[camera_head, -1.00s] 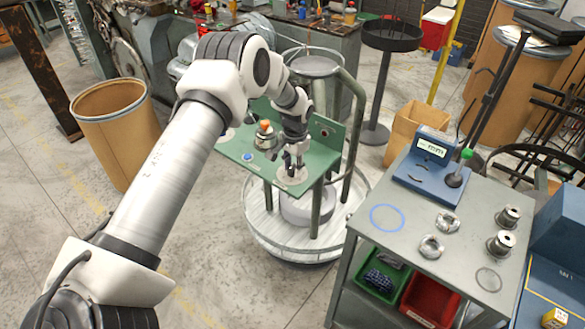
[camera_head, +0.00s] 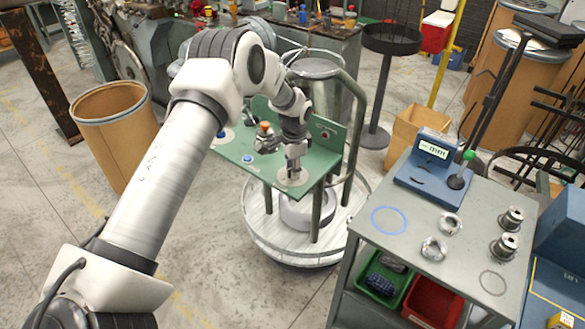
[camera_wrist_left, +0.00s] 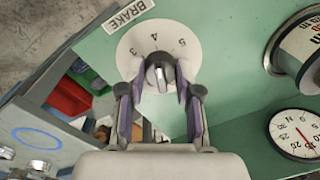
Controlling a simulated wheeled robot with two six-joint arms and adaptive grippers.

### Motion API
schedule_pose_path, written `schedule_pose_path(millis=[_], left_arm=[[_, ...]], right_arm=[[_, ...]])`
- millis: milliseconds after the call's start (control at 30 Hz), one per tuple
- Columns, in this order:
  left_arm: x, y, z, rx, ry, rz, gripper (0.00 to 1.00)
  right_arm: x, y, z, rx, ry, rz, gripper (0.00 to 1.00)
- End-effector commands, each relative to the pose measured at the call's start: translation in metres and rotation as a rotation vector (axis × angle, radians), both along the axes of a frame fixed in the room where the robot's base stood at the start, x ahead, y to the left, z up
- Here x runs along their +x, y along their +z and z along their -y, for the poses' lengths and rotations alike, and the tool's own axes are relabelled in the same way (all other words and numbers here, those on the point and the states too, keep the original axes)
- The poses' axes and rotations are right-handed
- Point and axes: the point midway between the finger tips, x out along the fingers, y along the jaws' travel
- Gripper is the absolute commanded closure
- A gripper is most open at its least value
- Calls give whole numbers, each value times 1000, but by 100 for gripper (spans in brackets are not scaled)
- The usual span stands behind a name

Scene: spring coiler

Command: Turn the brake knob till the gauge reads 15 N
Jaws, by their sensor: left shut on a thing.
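The brake knob (camera_wrist_left: 158,75) is a dark grey knob with a pale pointer line on a white dial (camera_wrist_left: 135,48), with the numbers 3, 4 and 5 showing, beside a BRAKE label. My left gripper (camera_wrist_left: 160,86) is shut on the knob, a purple-lined finger on each side. In the head view, my left gripper (camera_head: 294,168) points down onto the white dial (camera_head: 291,179) on the green stand. The round white gauge (camera_wrist_left: 297,134), marked N, is at the right edge of the left wrist view.
The green plate (camera_head: 233,151) also carries a metal fixture with an orange top (camera_head: 265,130) and a blue button (camera_head: 248,158). A grey cart (camera_head: 405,245) with metal parts and a blue display device (camera_head: 433,160) stands at right. A brown drum (camera_head: 112,125) stands at left.

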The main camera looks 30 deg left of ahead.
Motion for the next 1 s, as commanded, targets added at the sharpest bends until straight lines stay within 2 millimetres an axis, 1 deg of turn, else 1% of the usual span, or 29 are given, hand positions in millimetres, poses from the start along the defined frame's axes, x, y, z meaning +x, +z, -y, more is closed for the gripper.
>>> schedule_pose_path(millis=[33,200,233,267,300,567,667,767,1000], left_arm=[[-2,-3,1,-1,0,-7,100],[-2,-3,1,-2,1,-8,100],[-2,-3,1,-2,1,-8,59],[-2,-3,1,-2,1,-8,49],[-2,-3,1,-2,1,-8,41],[-1,-1,0,-1,2,-3,41],[-1,4,1,0,2,-1,41],[-1,19,2,-1,2,0,41],[-2,79,5,-1,1,-1,41]], right_arm=[[0,0,0,0,0,0,100],[0,-1,0,0,0,0,100],[0,-1,0,0,0,0,100],[0,-1,0,0,0,0,100],[0,-1,0,0,0,0,100],[0,0,0,0,0,0,100],[0,0,0,0,0,0,100],[0,0,0,0,0,0,100],[0,0,0,0,0,0,100]])
